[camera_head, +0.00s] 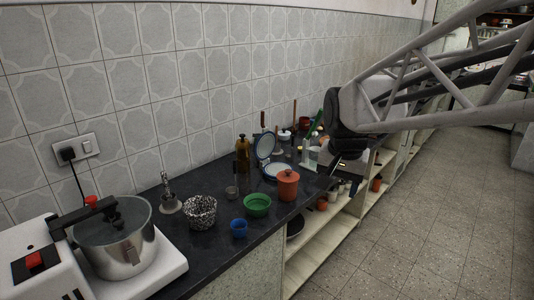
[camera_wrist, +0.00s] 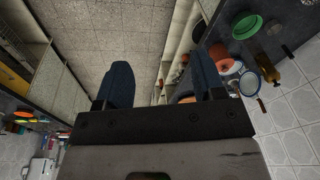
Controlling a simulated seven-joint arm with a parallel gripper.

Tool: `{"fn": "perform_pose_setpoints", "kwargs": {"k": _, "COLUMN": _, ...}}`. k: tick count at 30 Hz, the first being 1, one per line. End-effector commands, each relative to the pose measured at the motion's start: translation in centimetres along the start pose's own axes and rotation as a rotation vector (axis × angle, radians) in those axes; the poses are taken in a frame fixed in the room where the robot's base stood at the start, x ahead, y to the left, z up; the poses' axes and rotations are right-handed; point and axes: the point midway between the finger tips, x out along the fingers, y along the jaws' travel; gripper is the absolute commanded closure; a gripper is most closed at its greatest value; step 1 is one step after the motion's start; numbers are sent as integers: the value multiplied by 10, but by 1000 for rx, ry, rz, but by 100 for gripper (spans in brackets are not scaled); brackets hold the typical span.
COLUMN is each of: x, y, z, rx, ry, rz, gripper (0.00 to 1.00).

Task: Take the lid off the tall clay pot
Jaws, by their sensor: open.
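The tall clay pot (camera_head: 288,188) is orange-red and stands upright near the front edge of the dark counter. Its lid (camera_head: 288,174), of the same colour with a small knob, appears to sit on top. In the wrist view an orange-red pot (camera_wrist: 219,52), apparently the same one, shows just right of the right finger, partly hidden. My gripper (camera_wrist: 162,80) is open, with two blue fingers wide apart and nothing held between them. In the head view my arm reaches in from the right and its end is beyond and right of the pot; the fingers are hard to make out there.
A green bowl (camera_head: 257,205), a blue cup (camera_head: 239,228) and a speckled bowl (camera_head: 200,212) stand left of the pot. A brown bottle (camera_head: 243,156) and an open blue-rimmed round case (camera_head: 277,170) are behind it. A steel cooker (camera_head: 118,240) stands at left. Open shelves (camera_head: 325,245) run below the counter.

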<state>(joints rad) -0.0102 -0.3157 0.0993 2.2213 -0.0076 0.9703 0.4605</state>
Motion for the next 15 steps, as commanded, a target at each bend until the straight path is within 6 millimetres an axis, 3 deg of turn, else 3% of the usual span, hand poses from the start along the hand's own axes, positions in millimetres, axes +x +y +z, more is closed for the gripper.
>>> {"fn": "perform_pose_setpoints", "kwargs": {"k": 15, "x": 28, "y": -65, "z": -115, "rx": 276, "ry": -40, "rz": 24, "gripper": 37}}
